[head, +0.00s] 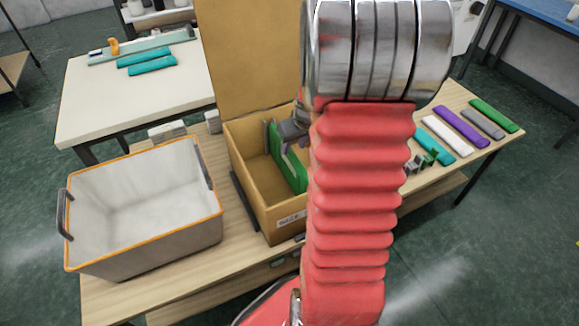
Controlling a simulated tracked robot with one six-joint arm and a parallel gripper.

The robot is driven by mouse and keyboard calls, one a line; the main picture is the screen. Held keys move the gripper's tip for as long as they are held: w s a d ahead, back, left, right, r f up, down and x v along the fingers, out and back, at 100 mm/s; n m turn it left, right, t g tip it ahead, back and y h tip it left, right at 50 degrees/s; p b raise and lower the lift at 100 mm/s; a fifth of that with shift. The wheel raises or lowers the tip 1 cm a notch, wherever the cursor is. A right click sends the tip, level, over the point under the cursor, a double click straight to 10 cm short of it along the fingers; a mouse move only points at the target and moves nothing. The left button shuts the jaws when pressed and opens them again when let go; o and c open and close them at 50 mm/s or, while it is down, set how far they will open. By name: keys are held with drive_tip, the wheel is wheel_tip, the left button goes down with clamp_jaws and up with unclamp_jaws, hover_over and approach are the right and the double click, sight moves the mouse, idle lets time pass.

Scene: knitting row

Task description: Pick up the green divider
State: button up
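A green divider (294,172) stands upright inside the open cardboard box (251,186) in the middle of the table. My gripper (287,143) is at the divider's upper edge, inside the box. Grey finger parts show beside the green panel, but my red arm hides the right of the gripper and part of the box. I cannot tell whether the fingers are closed on the divider or only around it.
A grey-white bin with an orange rim (210,217) stands left of the box. Several coloured bars, including a green one (493,115), lie on the table (120,292) at the right. A white table (85,100) with teal bars stands behind left.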

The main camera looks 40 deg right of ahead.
sight(290, 150)
drive_tip(key=shift+w+x, duration=0.2)
drive_tip(key=shift+x, duration=2.25)
drive_tip(key=shift+a, duration=0.1)
clamp_jaws()
